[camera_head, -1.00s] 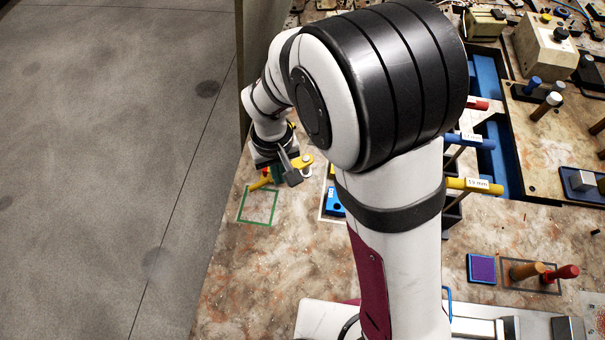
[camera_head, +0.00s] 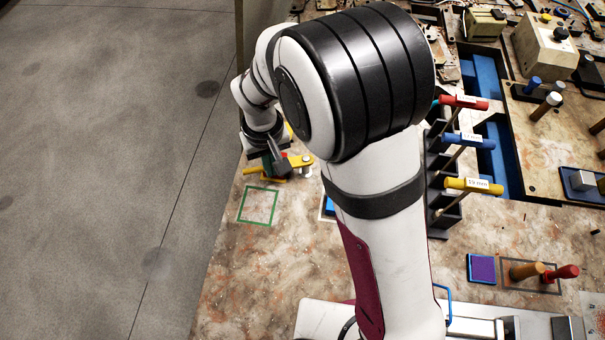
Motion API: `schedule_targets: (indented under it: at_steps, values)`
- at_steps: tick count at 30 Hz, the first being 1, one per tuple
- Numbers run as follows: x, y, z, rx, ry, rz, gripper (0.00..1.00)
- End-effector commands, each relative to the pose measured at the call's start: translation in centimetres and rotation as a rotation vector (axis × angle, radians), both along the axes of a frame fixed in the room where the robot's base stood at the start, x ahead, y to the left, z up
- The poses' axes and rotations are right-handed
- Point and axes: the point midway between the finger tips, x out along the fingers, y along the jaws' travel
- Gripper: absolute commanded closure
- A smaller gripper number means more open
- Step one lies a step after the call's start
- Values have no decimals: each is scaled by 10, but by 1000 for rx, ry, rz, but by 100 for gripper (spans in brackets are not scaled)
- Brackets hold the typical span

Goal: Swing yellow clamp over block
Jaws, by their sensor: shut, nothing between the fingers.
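The yellow clamp (camera_head: 301,160) stands on the bench near its left edge, just right of my gripper, with a pale knob at its right end. My gripper (camera_head: 281,172) points down beside the clamp and is shut with nothing held. Whether it touches the clamp cannot be told. A green piece (camera_head: 267,161) shows beside the fingers, partly hidden by them. A thin yellow bar (camera_head: 262,179) with a red end lies below it. No block can be made out clearly; my wrist and upper arm cover much of this spot.
A green square outline (camera_head: 258,206) on the bench is empty. A blue part (camera_head: 329,206) is mostly hidden by my arm. A rack with red (camera_head: 464,102), blue (camera_head: 461,139) and yellow (camera_head: 473,185) T-handles stands right. The front-left bench is clear.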

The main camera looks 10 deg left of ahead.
Motion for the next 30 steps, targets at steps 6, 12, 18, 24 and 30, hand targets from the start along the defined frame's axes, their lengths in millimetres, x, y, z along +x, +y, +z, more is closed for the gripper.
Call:
schedule_targets:
  at_steps: [6, 12, 18, 24, 30]
  values:
    - [1, 0, 0, 0, 0, 0, 100]
    - [7, 5, 0, 1, -1, 1, 100]
    - [12, 9, 0, 0, 0, 1, 100]
    - [12, 9, 0, 0, 0, 0, 100]
    - [16, 11, 0, 0, -1, 0, 100]
